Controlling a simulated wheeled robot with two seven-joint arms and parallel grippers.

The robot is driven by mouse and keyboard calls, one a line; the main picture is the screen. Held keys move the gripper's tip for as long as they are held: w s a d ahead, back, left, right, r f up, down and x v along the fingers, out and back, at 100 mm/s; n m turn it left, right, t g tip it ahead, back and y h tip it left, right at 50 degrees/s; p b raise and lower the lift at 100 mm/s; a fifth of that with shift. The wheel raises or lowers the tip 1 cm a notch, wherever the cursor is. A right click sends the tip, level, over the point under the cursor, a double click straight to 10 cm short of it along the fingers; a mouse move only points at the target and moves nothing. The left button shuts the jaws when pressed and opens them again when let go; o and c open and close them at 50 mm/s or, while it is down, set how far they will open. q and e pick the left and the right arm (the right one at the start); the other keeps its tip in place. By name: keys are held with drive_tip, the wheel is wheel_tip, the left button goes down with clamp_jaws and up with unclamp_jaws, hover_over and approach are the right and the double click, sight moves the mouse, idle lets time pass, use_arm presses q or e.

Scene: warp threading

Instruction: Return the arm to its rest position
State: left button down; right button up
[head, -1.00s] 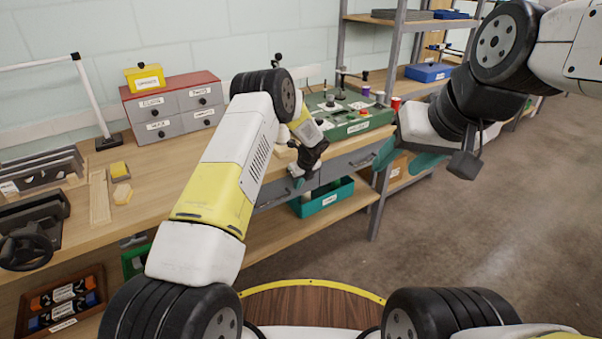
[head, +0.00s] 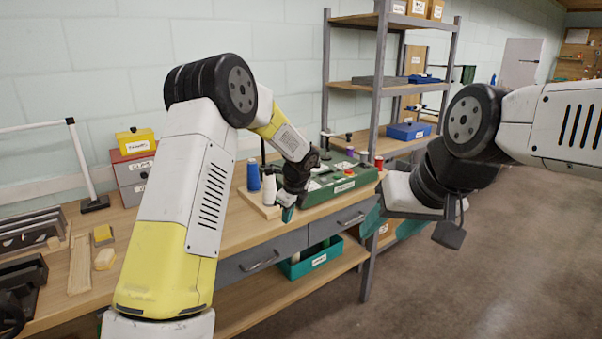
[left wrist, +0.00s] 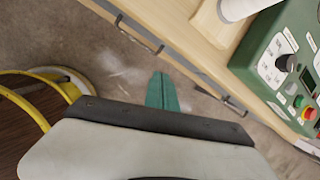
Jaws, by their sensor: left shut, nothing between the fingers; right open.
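My left arm rises from the lower left of the head view and bends down at the elbow. Its left gripper (head: 287,212) is over the front edge of the workbench (head: 235,236). In the left wrist view its teal fingers (left wrist: 161,92) are together with nothing between them, above the floor beside the bench edge. My right arm comes in from the right of the head view. Its right gripper (head: 374,222) has teal fingers in front of the shelf post, partly hidden by the arm, and stands open and clear of the bench.
White and blue spools (head: 269,186) stand on a wooden board near the left gripper. A green control box (head: 343,186) with buttons sits behind it. A teal bin (head: 312,258) is on the lower shelf. A metal shelf rack (head: 379,80) stands behind. Open floor (head: 450,290) lies to the right.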

use_arm(q)
drive_tip(key=s+a+r+n+h, duration=0.1)
drive_tip(key=s+a+r+n, duration=0.25)
drive_tip(key=s+r, duration=0.25)
drive_tip(key=s+a+r+n+t, duration=0.1)
drive_tip(key=s+a+r+n, duration=0.1)
drive_tip(key=s+r+n, duration=0.35)
drive_tip(key=s+a+r+n+h, duration=0.1)
drive_tip(key=s+a+r+n, duration=0.25)
drive_tip(key=s+r, duration=0.35)
drive_tip(key=s+r+n+t+h, duration=0.1)
drive_tip(key=s+r+n+h, duration=0.1)
drive_tip(key=s+n, duration=0.9)
drive_tip(key=s, duration=0.6)
drive_tip(key=shift+s+a+t, duration=0.3)
drive_tip(key=shift+s+t, duration=0.05)
drive_tip(key=shift+t, duration=0.05)
